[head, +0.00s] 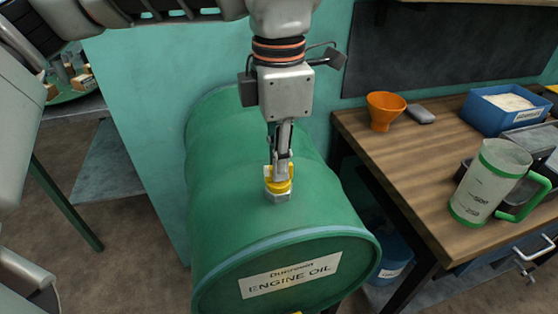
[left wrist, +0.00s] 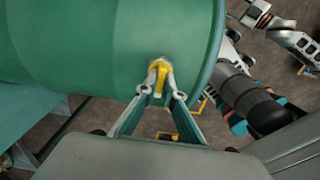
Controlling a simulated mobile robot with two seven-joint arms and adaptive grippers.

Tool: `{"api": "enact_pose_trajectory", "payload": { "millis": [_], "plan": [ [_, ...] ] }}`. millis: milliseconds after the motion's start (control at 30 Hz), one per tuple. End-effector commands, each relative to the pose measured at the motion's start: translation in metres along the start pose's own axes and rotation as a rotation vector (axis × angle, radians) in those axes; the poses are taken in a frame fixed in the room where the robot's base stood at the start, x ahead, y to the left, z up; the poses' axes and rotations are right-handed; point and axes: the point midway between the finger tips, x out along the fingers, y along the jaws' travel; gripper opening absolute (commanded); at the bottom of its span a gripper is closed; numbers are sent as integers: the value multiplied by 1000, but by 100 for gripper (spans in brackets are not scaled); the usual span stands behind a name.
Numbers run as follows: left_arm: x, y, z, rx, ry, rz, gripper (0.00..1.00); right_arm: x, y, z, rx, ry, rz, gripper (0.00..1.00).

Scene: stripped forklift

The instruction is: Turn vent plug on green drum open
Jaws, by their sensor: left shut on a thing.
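The green drum (head: 235,150) lies on its side, with an "ENGINE OIL" label on its front end. The yellow vent plug (head: 278,186) sits on a metal fitting on top of the drum's curved side. My left gripper (head: 281,172) comes down from above and is shut on the plug. In the left wrist view the gripper (left wrist: 159,88) has its fingertips on both sides of the yellow plug (left wrist: 158,74), against the green drum (left wrist: 100,40). The fingers partly hide the plug. My right gripper cannot be made out.
A wooden workbench (head: 400,165) to the right holds an orange funnel (head: 384,110), a blue bin (head: 500,108) and a clear jug (head: 488,180) with green trim. A blue container (head: 395,258) stands under the bench. A teal panel (head: 135,120) is behind and left of the drum.

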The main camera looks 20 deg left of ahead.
Motion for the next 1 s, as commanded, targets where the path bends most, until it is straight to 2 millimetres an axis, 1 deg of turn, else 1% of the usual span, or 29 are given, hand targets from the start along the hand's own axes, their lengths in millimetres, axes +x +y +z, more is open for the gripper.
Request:
{"api": "enact_pose_trajectory", "payload": {
  "millis": [200, 567, 600, 633, 667, 900, 1000],
  "plan": [
    [-2, 1, 1, -32, -5, 3, 0, 0, 0, 0, 0, 1, 0, 40],
    [-3, 1, 1, -36, -5, 3, 0, 0, 0, -2, 0, 4, 0, 40],
    [-3, 1, 1, -36, -5, 3, 13, 0, 0, -2, 0, 4, 0, 40],
    [-3, 1, 1, -36, -5, 3, 21, 0, 0, -2, 0, 3, 0, 40],
    [-3, 1, 1, -35, -5, 3, 25, 0, 0, -2, 0, 3, 0, 40],
    [-1, 0, 0, -33, -2, 1, 25, 0, 0, -1, 0, 3, 0, 40],
    [-2, 0, 0, -33, -2, 1, 25, 0, 1, 2, -2, -3, 1, 40]
  ]
}}
